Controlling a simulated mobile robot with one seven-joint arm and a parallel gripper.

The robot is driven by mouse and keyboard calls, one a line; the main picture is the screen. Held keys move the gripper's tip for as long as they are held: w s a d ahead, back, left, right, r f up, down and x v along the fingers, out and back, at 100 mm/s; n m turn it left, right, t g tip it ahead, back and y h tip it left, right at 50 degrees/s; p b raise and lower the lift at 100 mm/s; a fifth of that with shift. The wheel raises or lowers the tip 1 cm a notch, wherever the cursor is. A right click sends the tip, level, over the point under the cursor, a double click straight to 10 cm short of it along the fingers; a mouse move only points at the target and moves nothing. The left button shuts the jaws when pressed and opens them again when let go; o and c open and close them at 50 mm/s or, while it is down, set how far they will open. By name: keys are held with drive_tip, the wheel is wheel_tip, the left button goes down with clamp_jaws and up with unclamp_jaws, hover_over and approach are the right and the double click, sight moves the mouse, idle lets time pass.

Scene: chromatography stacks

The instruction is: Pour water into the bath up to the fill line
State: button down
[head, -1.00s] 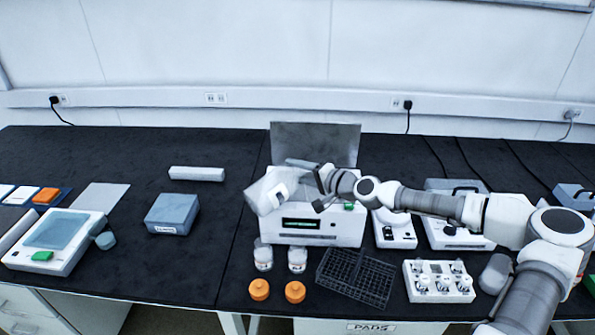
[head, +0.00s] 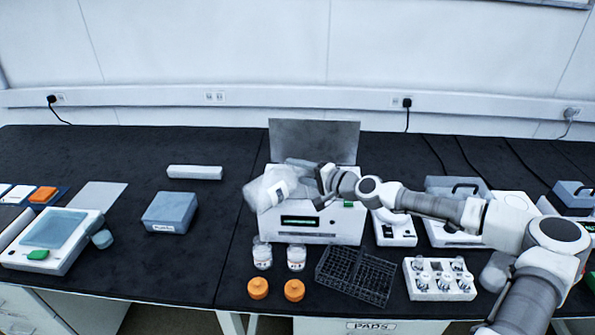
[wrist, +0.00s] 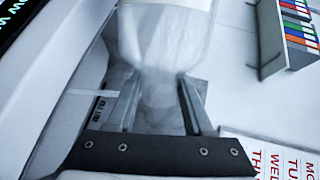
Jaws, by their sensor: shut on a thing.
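The bath (head: 320,225) is a white box with a small dark green-lit display on its front, and a grey panel (head: 315,140) stands upright behind it. A cloudy, see-through bottle (head: 268,190) with a white label is tipped over steeply to the left, above the bath's left end. My gripper (head: 312,178) is shut on it from the right. In the wrist view, the two fingers (wrist: 160,100) close around the narrower part of the bottle (wrist: 165,40). The bath's inside, its water level, the fill line and any stream of water cannot be made out.
Two clear jars (head: 262,254) stand before the bath, with two orange caps (head: 258,289) nearer the front edge. A dark wire rack (head: 355,275) and a white block with several knobs (head: 439,280) lie to the right.

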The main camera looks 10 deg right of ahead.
drive_tip(key=shift+w+d+f+m+b, duration=0.15)
drive_tip(key=shift+f+m+b, duration=0.25)
drive_tip(key=shift+f+b, duration=0.15)
drive_tip(key=shift+f, duration=0.15)
idle(0.4)
drive_tip(key=shift+d+f+m+y+b, duration=0.1)
drive_tip(key=shift+f+m+y+b, duration=0.3)
drive_tip(key=shift+b, duration=0.85)
idle(2.7)
drive_tip(key=shift+r, duration=0.3)
idle(1.8)
drive_tip(key=shift+s+a+r+n+h+p, duration=0.15)
drive_tip(key=shift+r+n+h+p, duration=0.15)
drive_tip(key=shift+r+n, duration=0.3)
drive_tip(key=shift+s+a+r+n+h+p, duration=0.1)
drive_tip(key=shift+a+r+n+h+p, duration=0.1)
drive_tip(key=shift+r+n+p, duration=0.4)
drive_tip(key=shift+s+a+r+n+h+p, duration=0.15)
drive_tip(key=shift+r+n+p, duration=0.2)
drive_tip(key=shift+r, duration=0.55)
drive_tip(key=shift+w+a+r+n+h+p, duration=0.1)
drive_tip(key=shift+r+n+h+p, duration=0.25)
drive_tip(key=shift+r, duration=0.6)
drive_tip(key=shift+s+a+r+n+p, duration=0.15)
drive_tip(key=shift+r+n, duration=0.25)
drive_tip(key=shift+r, duration=0.5)
